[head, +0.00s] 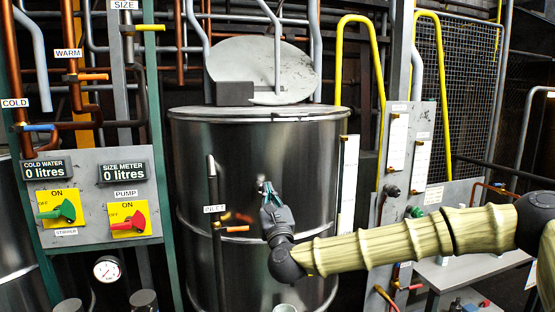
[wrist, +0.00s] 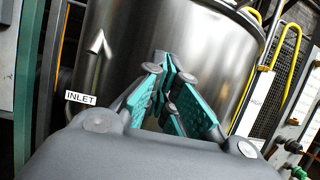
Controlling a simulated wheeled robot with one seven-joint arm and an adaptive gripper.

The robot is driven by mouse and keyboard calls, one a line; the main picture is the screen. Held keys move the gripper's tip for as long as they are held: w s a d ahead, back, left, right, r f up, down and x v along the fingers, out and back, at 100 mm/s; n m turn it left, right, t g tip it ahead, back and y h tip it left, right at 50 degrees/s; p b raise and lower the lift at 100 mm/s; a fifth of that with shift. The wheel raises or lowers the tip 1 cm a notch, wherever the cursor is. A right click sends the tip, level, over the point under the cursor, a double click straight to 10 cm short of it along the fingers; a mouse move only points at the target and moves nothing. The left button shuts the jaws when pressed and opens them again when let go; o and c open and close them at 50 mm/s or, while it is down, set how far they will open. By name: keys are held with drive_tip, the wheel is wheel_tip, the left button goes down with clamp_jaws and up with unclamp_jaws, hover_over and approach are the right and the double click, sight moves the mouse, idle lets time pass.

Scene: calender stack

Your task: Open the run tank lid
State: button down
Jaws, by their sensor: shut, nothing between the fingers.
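The run tank (head: 200,150) is a large shiny steel drum in the middle of the head view. A round grey disc, which looks like its lid (head: 240,60), stands tilted up above the tank's top rim. A dark box sits at the disc's lower left, and a thin pipe passes in front of it. Whether the tank mouth is uncovered cannot be told. My gripper (head: 264,188) is shut and empty in front of the tank's wall, well below the rim. In the wrist view, its teal-padded fingers (wrist: 170,62) are together before the steel wall (wrist: 215,35).
The INLET pipe (head: 216,235) stands left of my gripper. A control panel (head: 90,160) with green and red handles is at the left. A yellow rail (head: 340,60) and a valve panel (head: 415,150) are at the right. Several pipes run behind the tank.

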drive_tip(key=w+d+r+m+t+h, duration=0.1)
drive_tip(key=d+r+m+t+h, duration=0.2)
drive_tip(key=r, duration=0.5)
drive_tip(key=shift+m+g+y, duration=0.5)
drive_tip(key=p+x, duration=0.2)
drive_tip(key=x, duration=0.2)
drive_tip(key=r+p+x, duration=0.1)
drive_tip(key=p+x, duration=0.2)
drive_tip(key=x, duration=0.1)
drive_tip(key=s+d+r+p+x, duration=0.1)
drive_tip(key=p+x, duration=0.2)
drive_tip(key=x, duration=0.1)
drive_tip(key=shift+w+r, duration=0.15)
drive_tip(key=shift+w, duration=0.2)
drive_tip(key=shift+r, duration=0.1)
